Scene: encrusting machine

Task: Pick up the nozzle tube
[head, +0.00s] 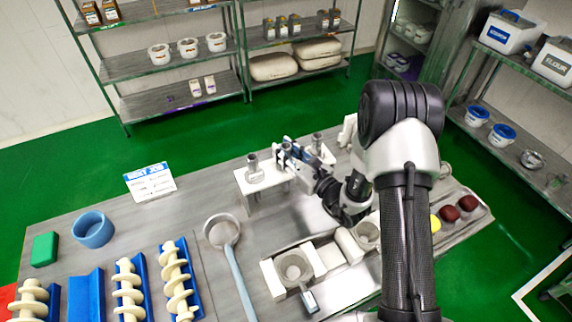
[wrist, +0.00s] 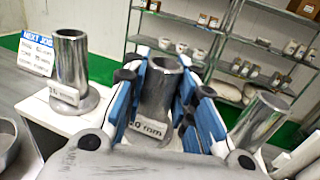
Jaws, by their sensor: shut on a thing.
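My gripper (head: 288,153) is shut on the middle metal nozzle tube (wrist: 160,88), its blue-padded fingers on either side of the tube. The tube is upright, with a flared base and a label ending in "0 mm". Whether its base touches the white stand (head: 262,187) is hidden. Another nozzle tube (head: 254,166) stands on the left of the stand; it also shows at the left of the wrist view (wrist: 70,68). A third tube (head: 317,143) stands to the right and is slightly tilted in the wrist view (wrist: 258,122).
A "NEXT JOB" card (head: 150,182) stands at the back of the table. A machine tray (head: 300,265) is in front. Shelves stand behind.

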